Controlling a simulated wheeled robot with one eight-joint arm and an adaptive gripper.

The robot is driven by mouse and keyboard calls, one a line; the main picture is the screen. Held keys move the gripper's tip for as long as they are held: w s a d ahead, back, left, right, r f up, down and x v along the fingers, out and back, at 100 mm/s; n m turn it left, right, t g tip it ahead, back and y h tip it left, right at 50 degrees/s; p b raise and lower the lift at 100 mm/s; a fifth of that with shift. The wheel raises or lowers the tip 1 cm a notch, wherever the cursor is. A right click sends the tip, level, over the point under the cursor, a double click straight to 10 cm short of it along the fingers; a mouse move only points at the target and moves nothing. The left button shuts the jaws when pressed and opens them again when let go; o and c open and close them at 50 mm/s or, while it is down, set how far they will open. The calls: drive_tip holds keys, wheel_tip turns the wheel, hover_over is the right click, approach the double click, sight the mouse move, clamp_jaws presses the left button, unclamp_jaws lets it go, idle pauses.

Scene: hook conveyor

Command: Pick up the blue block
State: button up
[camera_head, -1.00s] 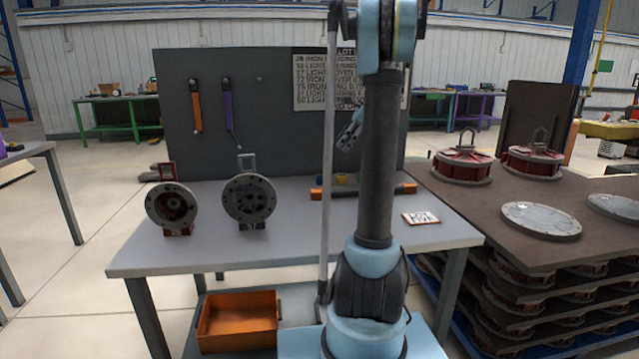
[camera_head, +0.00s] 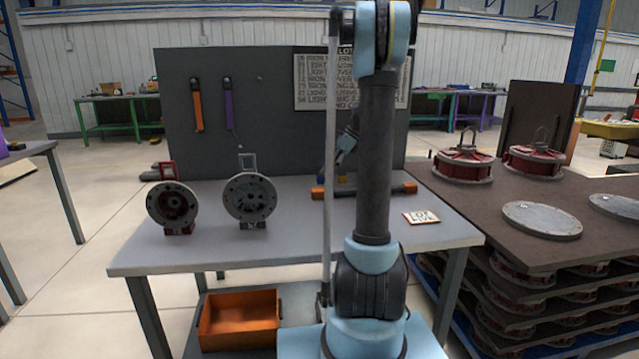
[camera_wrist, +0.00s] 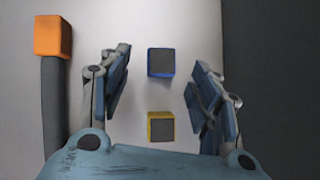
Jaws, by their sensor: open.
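The blue block (camera_wrist: 161,62) shows in the wrist view as a small cube with a dark grey face and blue edges, on the pale table top. My gripper (camera_wrist: 160,92) is open above the table, its fingers to the left and right of the block and apart from it. In the head view my gripper (camera_head: 346,146) is partly hidden behind my arm, in front of the grey board.
A yellow block (camera_wrist: 161,127) lies close to the blue one, also between the finger lines. A dark bar with an orange end (camera_wrist: 53,36) lies to the left. The grey board (camera_head: 260,110) rises behind the table (camera_head: 290,245). Two round flanged parts stand at the table's left.

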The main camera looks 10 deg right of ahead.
sight(321, 179)
drive_tip(key=x, duration=0.4)
drive_tip(key=shift+w, duration=0.15)
drive_tip(key=c, duration=1.1)
drive_tip(key=shift+c, duration=0.2)
